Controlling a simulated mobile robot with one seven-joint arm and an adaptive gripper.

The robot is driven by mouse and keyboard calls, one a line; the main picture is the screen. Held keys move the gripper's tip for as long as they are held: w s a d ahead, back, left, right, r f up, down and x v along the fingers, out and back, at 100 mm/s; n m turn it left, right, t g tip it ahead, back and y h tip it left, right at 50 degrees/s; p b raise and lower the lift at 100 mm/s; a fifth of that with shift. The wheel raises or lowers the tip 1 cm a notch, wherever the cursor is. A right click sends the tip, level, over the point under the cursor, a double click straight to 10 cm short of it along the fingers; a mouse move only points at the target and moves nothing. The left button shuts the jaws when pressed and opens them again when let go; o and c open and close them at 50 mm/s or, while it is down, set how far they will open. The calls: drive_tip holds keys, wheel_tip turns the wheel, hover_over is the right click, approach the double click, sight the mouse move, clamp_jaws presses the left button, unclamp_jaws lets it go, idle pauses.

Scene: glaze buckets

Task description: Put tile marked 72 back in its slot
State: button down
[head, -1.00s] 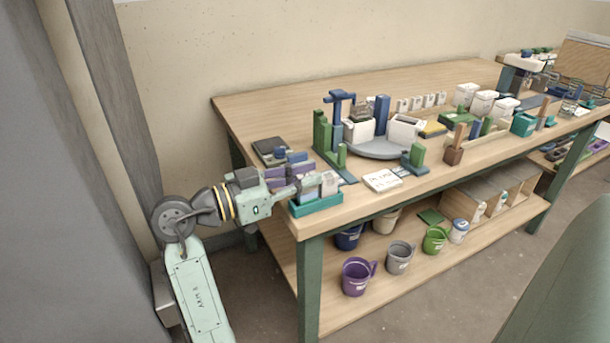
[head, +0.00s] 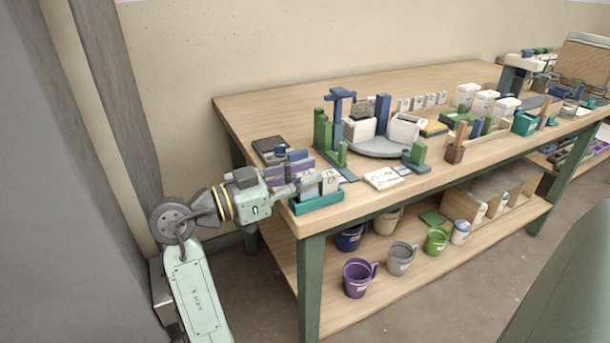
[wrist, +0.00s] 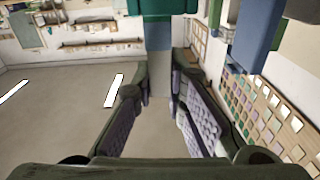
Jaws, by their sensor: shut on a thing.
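A teal slotted rack (head: 318,203) stands at the table's near left corner, with a pale tile (head: 331,181) upright at its right end and a blue piece (head: 309,193) beside it. My gripper (head: 312,181) reaches over the rack from the left. In the wrist view my gripper (wrist: 163,82) is shut on a narrow grey-blue tile (wrist: 160,72) between its fingertips. The teal rack (wrist: 160,9) shows at the top, close beyond the tile. No number 72 can be read, and I cannot tell whether the tile's edge is inside a slot.
Purple and blue upright pieces (head: 275,174) stand just behind my gripper. A white sign (head: 383,179) lies right of the rack. A grey turntable (head: 375,147) with white containers stands farther back. Buckets, including a purple one (head: 357,277), stand on the lower shelf.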

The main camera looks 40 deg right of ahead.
sight(305, 172)
drive_tip(key=shift+d+f+y, duration=0.2)
drive_tip(key=shift+f+y, duration=0.1)
drive_tip(key=shift+f, duration=1.15)
drive_tip(key=c, duration=2)
unclamp_jaws()
drive_tip(key=shift+w+f, duration=0.1)
drive_tip(key=shift+f, duration=0.05)
drive_tip(key=o, duration=0.5)
drive_tip(key=shift+c, duration=0.2)
drive_tip(key=shift+r, duration=0.2)
wheel_tip(305, 172, up, 11)
drive_tip(key=shift+f, duration=0.2)
